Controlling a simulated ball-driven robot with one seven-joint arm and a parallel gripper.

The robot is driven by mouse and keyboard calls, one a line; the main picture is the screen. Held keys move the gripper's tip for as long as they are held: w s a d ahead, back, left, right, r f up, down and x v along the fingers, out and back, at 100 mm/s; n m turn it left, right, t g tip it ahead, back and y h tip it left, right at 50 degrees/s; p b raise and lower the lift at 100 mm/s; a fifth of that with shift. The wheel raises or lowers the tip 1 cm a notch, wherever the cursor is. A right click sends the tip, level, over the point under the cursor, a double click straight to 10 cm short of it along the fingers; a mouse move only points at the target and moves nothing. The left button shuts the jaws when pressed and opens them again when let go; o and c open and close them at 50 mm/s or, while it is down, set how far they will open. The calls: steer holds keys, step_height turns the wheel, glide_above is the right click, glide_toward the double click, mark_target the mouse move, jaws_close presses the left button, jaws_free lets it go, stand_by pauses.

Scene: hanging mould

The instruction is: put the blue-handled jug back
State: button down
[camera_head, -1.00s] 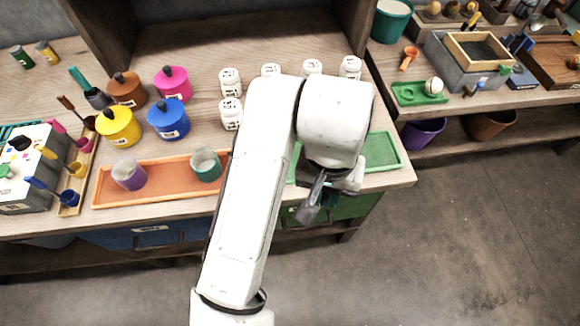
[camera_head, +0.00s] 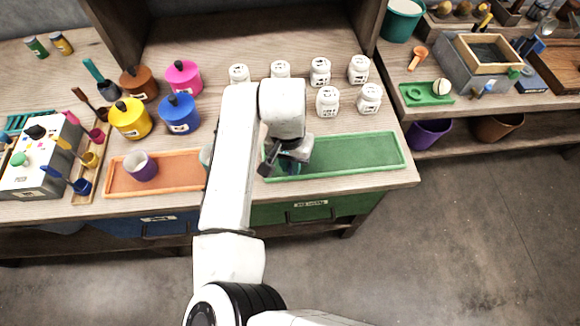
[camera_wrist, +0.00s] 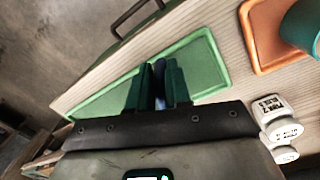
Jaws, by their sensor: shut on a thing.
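My gripper (camera_head: 268,160) is over the left end of the green tray (camera_head: 360,153) in the head view. In the wrist view its dark teal fingertips (camera_wrist: 158,80) are closed on a narrow blue piece (camera_wrist: 160,68), which fits the handle of the blue-handled jug. The rest of the jug is hidden by my gripper and wrist. The green tray also shows below the fingers in the wrist view (camera_wrist: 205,62). It looks empty where I can see it.
An orange tray (camera_head: 118,183) to the left holds a purple cup (camera_head: 140,166) and a teal cup, partly behind my arm. Several white jars (camera_head: 327,101) stand behind the green tray. Coloured lidded pots (camera_head: 180,114) and a rack of handled dippers (camera_head: 92,160) are farther left.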

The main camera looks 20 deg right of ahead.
steer(key=shift+w+f, duration=0.2)
steer(key=shift+f, duration=1.6)
steer(key=shift+f, duration=0.1)
steer(key=c, duration=1.1)
jaws_free()
steer(key=shift+o, duration=0.2)
step_height(320, 180, up, 12)
steer(key=shift+w+a+b, duration=0.2)
steer(key=shift+w+b, duration=0.1)
steer(key=shift+b, duration=0.15)
